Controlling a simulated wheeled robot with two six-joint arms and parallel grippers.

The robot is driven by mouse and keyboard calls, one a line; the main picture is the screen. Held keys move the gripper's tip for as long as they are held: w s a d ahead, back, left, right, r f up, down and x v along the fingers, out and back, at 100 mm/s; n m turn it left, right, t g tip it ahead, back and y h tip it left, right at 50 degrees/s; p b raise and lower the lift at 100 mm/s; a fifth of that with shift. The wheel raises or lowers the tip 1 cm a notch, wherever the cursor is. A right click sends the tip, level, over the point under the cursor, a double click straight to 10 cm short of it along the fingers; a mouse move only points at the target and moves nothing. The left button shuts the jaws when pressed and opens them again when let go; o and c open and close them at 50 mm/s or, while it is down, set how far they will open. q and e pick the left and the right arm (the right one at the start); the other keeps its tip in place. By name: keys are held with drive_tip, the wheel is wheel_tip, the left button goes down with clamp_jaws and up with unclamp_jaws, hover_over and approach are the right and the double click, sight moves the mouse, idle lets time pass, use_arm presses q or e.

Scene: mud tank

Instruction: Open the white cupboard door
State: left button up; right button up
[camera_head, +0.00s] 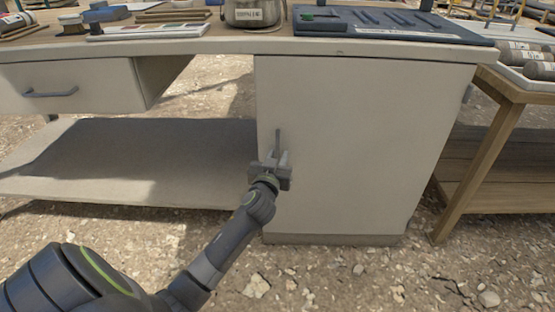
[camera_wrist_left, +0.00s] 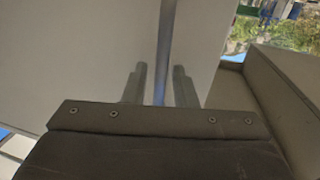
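The white cupboard door (camera_head: 350,140) fills the front below the worktop's right half in the head view and looks shut. It also shows as a pale panel in the left wrist view (camera_wrist_left: 90,50). Its upright bar handle (camera_head: 278,139) is near the door's left edge. In the left wrist view the handle (camera_wrist_left: 166,40) runs down between the two fingertips. My left gripper (camera_head: 273,160) is at the lower part of the handle. Its fingers (camera_wrist_left: 160,84) are apart, one on each side of the bar, with small gaps visible. My right gripper is not in view.
A drawer (camera_head: 70,88) with a grey handle is left of the cupboard, above an open low shelf (camera_head: 130,160). A metal pot (camera_head: 253,12) and a dark tool tray (camera_head: 390,24) stand on the worktop. A wooden table (camera_head: 490,150) stands close on the right. Gravelly ground is in front.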

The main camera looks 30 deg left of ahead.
use_arm(q)
drive_tip(key=shift+w, duration=0.15)
clamp_jaws()
idle(0.4)
